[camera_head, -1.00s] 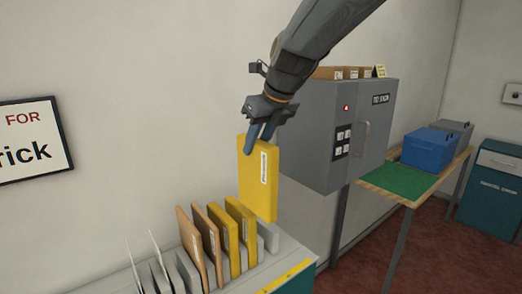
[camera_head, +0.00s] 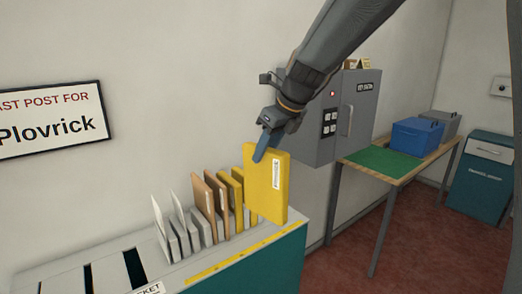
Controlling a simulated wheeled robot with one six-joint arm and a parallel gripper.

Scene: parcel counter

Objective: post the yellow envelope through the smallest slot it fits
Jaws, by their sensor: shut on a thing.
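A yellow envelope (camera_head: 265,186) with a white label hangs upright in my gripper (camera_head: 265,147), which is shut on its upper edge. It is in front of the right end of the counter's rack. The counter (camera_head: 265,243) has dark slots in its top at the lower left: a wider one (camera_head: 134,268) and a narrower one (camera_head: 88,276). Other slots may lie outside the picture. The envelope is well to the right of these slots.
A rack on the counter holds white envelopes (camera_head: 160,222), brown ones (camera_head: 207,205) and more yellow ones (camera_head: 225,203). A grey cabinet (camera_head: 355,110) is on the wall behind my arm. A table (camera_head: 380,163) with a blue box (camera_head: 417,137) stands at the right.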

